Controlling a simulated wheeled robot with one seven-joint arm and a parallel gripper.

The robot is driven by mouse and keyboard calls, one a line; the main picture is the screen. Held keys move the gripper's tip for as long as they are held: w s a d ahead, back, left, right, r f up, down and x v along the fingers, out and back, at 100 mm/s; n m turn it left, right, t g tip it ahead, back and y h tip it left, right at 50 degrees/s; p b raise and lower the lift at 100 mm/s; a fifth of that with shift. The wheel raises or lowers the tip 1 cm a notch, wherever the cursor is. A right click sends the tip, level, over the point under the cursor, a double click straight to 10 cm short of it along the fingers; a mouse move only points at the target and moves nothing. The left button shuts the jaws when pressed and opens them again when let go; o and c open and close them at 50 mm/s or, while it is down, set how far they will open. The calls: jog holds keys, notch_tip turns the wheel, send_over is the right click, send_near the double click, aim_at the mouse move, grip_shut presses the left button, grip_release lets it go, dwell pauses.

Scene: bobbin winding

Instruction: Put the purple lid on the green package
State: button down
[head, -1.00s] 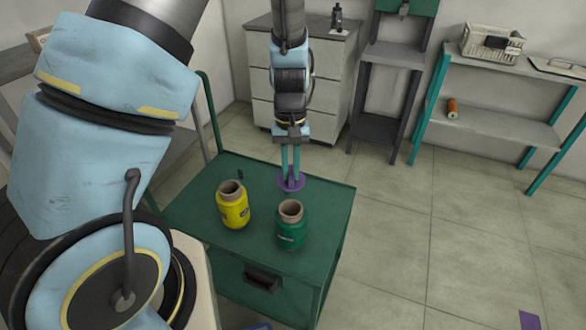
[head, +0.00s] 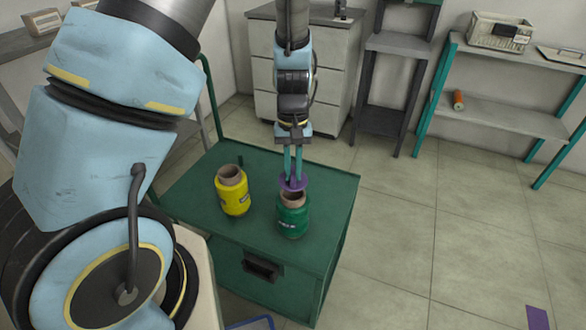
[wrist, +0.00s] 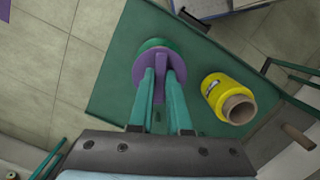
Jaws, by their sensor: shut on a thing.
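The purple lid (head: 294,181) is a flat disc with an upright grip, held by my gripper (head: 293,177). In the wrist view the teal fingers are shut on the upright grip of the lid (wrist: 150,73). The green package (head: 293,217) is a jar with a brown open neck, standing upright on the green cabinet top. In the head view the lid is just behind and above its neck. In the wrist view the lid covers most of the green package (wrist: 154,43), whose far edge shows. Whether lid and jar touch cannot be told.
A yellow jar (head: 233,192) with a brown neck stands upright on the cabinet top (head: 328,187), left of the green one. The cabinet top is otherwise mostly clear. Shelves with a basket (head: 500,31) and grey drawers (head: 330,95) stand behind.

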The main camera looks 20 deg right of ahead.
jog(key=shift+f, duration=0.15)
jog(key=shift+f+b, duration=1.45)
jog(key=shift+f, duration=0.55)
jog(key=c, duration=0.8)
grip_release()
jog(key=shift+r, duration=0.15)
jog(key=r, duration=0.3)
jog(key=w+r, duration=0.1)
jog(key=r, duration=0.3)
jog(key=r+b, duration=0.1)
jog(key=r, duration=0.2)
jog(key=shift+w+d+r, duration=0.25)
jog(key=shift+w, duration=0.05)
jog(key=a+r+n+t, duration=0.1)
jog(key=a, duration=0.7)
jog(key=a+r+t, duration=0.1)
jog(key=a+r, duration=0.1)
jog(key=a, duration=0.7)
jog(key=a+r+n+t, duration=0.1)
jog(key=a+r, duration=0.1)
jog(key=a, duration=0.6)
jog(key=shift+s+a+n+h, duration=0.15)
jog(key=shift+a+n+h, duration=0.15)
jog(key=shift+a+h, duration=0.1)
